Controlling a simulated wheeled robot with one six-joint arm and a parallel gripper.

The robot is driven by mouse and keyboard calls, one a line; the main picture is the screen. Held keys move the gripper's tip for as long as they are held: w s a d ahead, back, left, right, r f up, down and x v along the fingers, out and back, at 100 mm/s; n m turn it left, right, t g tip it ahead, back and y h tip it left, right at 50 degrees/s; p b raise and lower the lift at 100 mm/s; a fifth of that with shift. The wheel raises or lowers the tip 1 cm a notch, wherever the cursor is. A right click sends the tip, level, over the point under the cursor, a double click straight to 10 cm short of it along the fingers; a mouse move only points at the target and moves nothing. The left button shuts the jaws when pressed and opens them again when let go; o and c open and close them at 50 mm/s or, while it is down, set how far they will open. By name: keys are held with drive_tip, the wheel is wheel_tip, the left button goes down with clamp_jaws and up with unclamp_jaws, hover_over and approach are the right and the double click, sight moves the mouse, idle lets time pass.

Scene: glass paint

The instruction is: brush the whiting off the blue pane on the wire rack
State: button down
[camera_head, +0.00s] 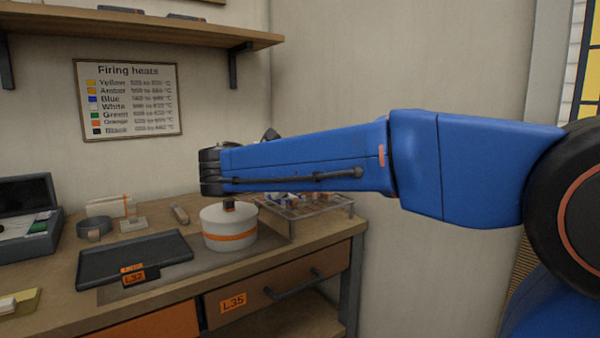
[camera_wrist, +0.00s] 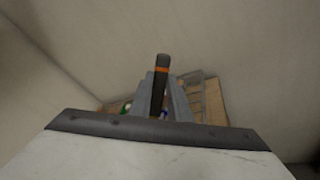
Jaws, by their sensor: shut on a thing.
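My gripper (camera_wrist: 160,102) shows in the wrist view, its two grey fingers shut on a dark handle with an orange band (camera_wrist: 161,70). I take this to be the brush; its bristles are not visible. In the head view my blue arm reaches left across the picture and hides the gripper. The wire rack (camera_head: 322,212) stands at the right end of the bench, below my forearm, with small coloured pieces on it. I cannot pick out the blue pane or any whiting clearly. In the wrist view, bits of green and blue show beside and beyond the fingers.
A white pot with an orange band (camera_head: 229,226) stands left of the rack. A dark tray (camera_head: 135,258) lies further left, near an open dark case (camera_head: 30,215). A shelf (camera_head: 150,27) and a firing chart (camera_head: 127,100) are on the wall above.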

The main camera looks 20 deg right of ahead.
drive_tip(key=w, duration=0.6)
drive_tip(key=shift+w+d, duration=0.4)
drive_tip(key=shift+f, duration=0.45)
idle(1.1)
drive_tip(key=shift+s, duration=0.15)
drive_tip(key=shift+s+d, duration=0.35)
drive_tip(key=shift+s, duration=0.6)
drive_tip(key=shift+s+d, duration=0.3)
drive_tip(key=shift+s, duration=0.65)
drive_tip(key=shift+s+d, duration=0.35)
drive_tip(key=shift+s, duration=0.6)
drive_tip(key=shift+w+a, duration=0.35)
drive_tip(key=shift+w, duration=0.65)
drive_tip(key=shift+w+a, duration=0.35)
drive_tip(key=shift+w, duration=0.7)
drive_tip(key=shift+w+a, duration=0.35)
drive_tip(key=shift+w, duration=0.65)
drive_tip(key=shift+s+d+f, duration=0.1)
drive_tip(key=shift+s+d, duration=0.25)
drive_tip(key=shift+s, duration=0.7)
drive_tip(key=shift+s+d+r, duration=0.1)
drive_tip(key=shift+s+d, duration=0.25)
drive_tip(key=shift+s, duration=0.65)
drive_tip(key=shift+s+d+f, duration=0.1)
drive_tip(key=shift+s+d, duration=0.25)
drive_tip(key=shift+s, duration=0.7)
